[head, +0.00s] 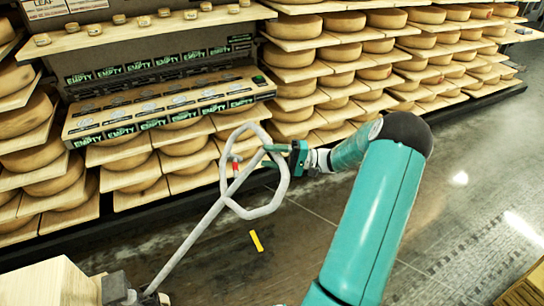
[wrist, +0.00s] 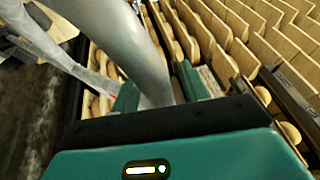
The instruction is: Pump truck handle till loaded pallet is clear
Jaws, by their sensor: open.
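The truck handle (head: 214,207) is a grey loop on a long shaft, tilted up from the lower left in the head view. A small red part shows inside the loop. My gripper (head: 272,157) is at the right side of the loop, with its fingers open. In the wrist view the grey handle bar (wrist: 135,45) passes between the two open fingers of my gripper (wrist: 157,90); contact cannot be told. A pale wooden block (head: 45,285) stands at the lower left. The pallet itself is not clearly seen, and its clearance from the floor cannot be told.
Shelves of cheese wheels (head: 300,55) line the back wall. A yellow strip (head: 257,241) lies on the dark floor. Floor at the right is mostly clear, with a wooden item (head: 525,290) at the lower right corner.

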